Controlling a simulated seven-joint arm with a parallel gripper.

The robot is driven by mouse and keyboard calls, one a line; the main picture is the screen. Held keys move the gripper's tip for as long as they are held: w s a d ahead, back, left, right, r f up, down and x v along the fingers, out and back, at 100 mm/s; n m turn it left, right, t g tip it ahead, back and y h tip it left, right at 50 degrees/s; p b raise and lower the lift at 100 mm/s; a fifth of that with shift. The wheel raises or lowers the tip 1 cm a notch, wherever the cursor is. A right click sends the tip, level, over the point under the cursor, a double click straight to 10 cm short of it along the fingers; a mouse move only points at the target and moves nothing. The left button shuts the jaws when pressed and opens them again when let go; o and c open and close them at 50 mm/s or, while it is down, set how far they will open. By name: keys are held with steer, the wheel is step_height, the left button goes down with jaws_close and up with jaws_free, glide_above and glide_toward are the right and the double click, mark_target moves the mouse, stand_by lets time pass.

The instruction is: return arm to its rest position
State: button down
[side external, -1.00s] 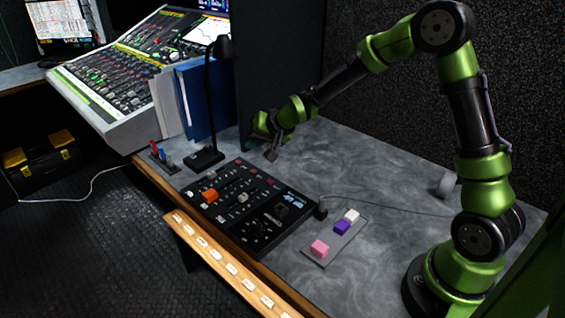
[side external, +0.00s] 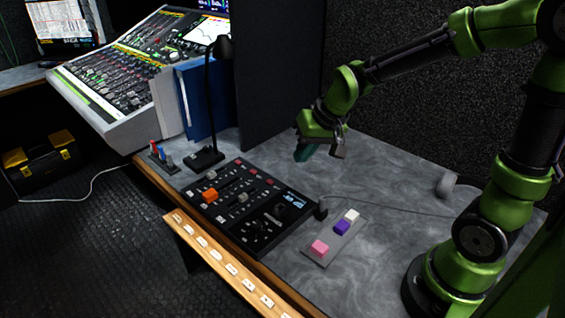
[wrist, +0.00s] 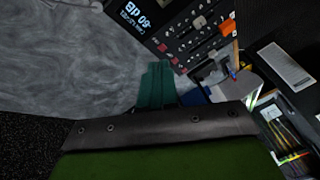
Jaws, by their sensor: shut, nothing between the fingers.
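My gripper (side external: 304,152) hangs above the grey marbled tabletop (side external: 395,175), behind the black control panel (side external: 225,192) in the side external view. Its teal fingers are together with nothing between them. In the wrist view the shut fingers (wrist: 156,85) point over the tabletop, with the panel (wrist: 180,30) beyond them. My arm is bent, its elbow raised at the upper right.
A grey plate (side external: 318,257) holds pink, purple and white blocks. A black desk lamp (side external: 208,105), blue binders (side external: 200,98) and a dark partition (side external: 275,75) stand behind the panel. A grey cylinder (side external: 446,184) lies near my base. The tabletop's middle is clear.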

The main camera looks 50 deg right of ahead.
steer(key=s+a+r+t, duration=0.1)
steer(key=s+r, duration=0.3)
steer(key=s, duration=0.2)
steer(key=s+a+r+n+t+y, duration=0.1)
steer(key=s+r, duration=0.3)
steer(key=s, duration=0.3)
steer(key=shift+s+a+r, duration=0.2)
steer(key=shift+s+a, duration=0.05)
steer(key=shift+s, duration=0.05)
stand_by(0.3)
